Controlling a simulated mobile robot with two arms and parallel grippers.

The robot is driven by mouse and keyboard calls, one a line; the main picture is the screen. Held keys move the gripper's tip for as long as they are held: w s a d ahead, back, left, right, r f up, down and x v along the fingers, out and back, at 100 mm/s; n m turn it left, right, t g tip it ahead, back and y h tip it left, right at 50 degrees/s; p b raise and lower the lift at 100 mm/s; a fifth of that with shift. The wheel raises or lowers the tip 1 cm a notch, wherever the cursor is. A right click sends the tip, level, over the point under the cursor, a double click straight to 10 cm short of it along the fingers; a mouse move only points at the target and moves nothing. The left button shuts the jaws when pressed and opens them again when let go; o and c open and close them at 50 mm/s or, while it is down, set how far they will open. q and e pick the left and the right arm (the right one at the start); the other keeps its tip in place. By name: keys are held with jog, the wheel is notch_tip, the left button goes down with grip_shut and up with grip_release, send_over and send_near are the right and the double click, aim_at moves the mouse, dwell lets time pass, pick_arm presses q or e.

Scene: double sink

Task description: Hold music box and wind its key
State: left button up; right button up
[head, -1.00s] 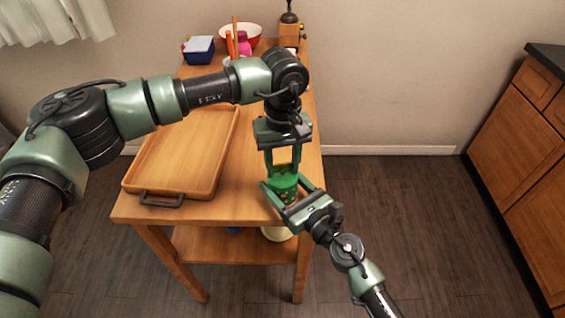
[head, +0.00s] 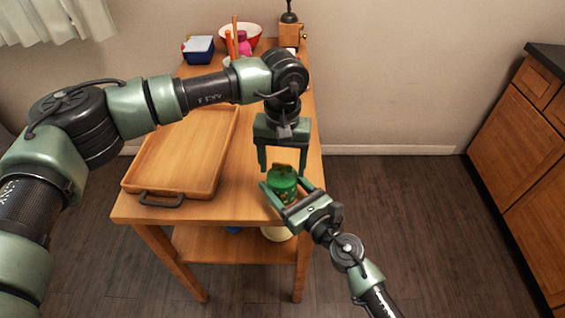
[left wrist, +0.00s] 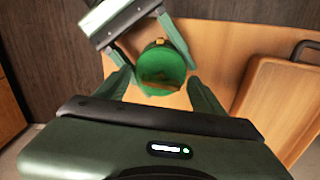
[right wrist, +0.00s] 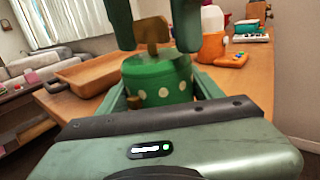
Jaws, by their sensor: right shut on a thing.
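The music box (head: 283,190) is a green cylinder with pale dots, upright at the table's right front corner. Its wooden-looking key (right wrist: 152,32) stands up from the top in the right wrist view. My right gripper (head: 282,184) is shut on the music box, one finger on each side. My left gripper (head: 283,168) points down from above and is open. In the right wrist view its fingers hang on either side of the key with gaps. In the left wrist view the music box (left wrist: 162,66) lies between the open fingers.
A wooden tray (head: 208,186) with dark handles lies left of the music box. A blue box (head: 198,50), a red-and-white bowl (head: 254,33) and a grinder (head: 291,30) stand at the table's back. Floor is clear to the right.

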aim_at(283, 164)
pick_arm(q)
jog(key=shift+r, duration=0.1)
notch_tip(283, 164, up, 11)
jog(key=shift+r, duration=0.25)
jog(key=c, duration=0.3)
jog(key=shift+r, duration=0.15)
jog(key=c, duration=0.5)
jog(key=f+n, duration=0.4)
jog(key=n, duration=0.2)
jog(key=a+f+n, duration=0.1)
jog(key=f+n, duration=0.3)
jog(key=n, duration=0.1)
jog(key=f+n, duration=0.4)
jog(key=n, duration=0.2)
jog(key=shift+w+a+n, duration=0.15)
jog(key=shift+n, duration=0.15)
grip_shut()
